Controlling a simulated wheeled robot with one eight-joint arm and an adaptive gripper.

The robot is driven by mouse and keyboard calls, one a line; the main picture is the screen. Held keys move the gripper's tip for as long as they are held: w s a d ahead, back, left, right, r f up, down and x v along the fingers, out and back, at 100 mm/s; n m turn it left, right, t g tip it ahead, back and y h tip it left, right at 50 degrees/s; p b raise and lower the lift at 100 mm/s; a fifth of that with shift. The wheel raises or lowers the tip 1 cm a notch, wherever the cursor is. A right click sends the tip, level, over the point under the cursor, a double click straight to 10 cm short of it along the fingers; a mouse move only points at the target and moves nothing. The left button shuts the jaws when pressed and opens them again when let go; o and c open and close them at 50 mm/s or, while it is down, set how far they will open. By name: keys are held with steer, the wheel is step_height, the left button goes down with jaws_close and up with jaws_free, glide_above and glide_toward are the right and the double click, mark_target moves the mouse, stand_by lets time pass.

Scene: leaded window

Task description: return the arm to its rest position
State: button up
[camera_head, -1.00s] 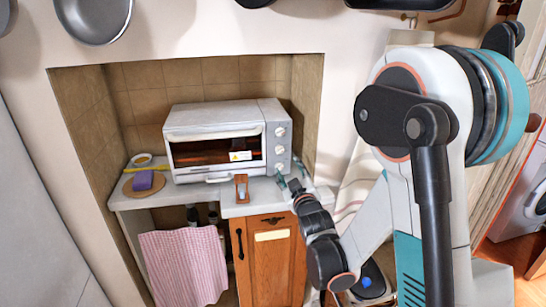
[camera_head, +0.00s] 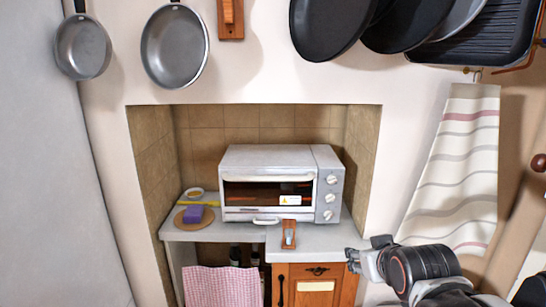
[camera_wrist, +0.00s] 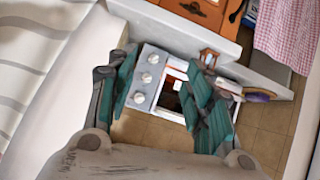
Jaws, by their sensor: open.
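My gripper (camera_head: 368,260) is at the lower right of the head view, in front of the counter's right end. In the wrist view its two teal-padded fingers (camera_wrist: 165,100) are spread apart with nothing between them. The toaster oven (camera_head: 268,185) stands beyond on the counter and shows between and behind the fingers in the wrist view (camera_wrist: 147,77). My arm runs out of the head view at the bottom right, so most of it is hidden.
The counter (camera_head: 315,240) holds a small wooden-backed item (camera_head: 289,234) and a purple sponge (camera_head: 194,214) on a round board. Pans (camera_head: 175,46) hang above. A striped cloth (camera_head: 452,170) hangs right, near my arm. A checked towel (camera_head: 222,287) hangs below the counter.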

steer(key=s+f+m+g, duration=0.1)
steer(key=s+f+g, duration=0.1)
steer(key=s, duration=1.3)
steer(key=shift+s+a+f+m+g+y, duration=0.15)
steer(key=shift+a+f+m+g+y, duration=0.25)
steer(key=shift+g, duration=0.4)
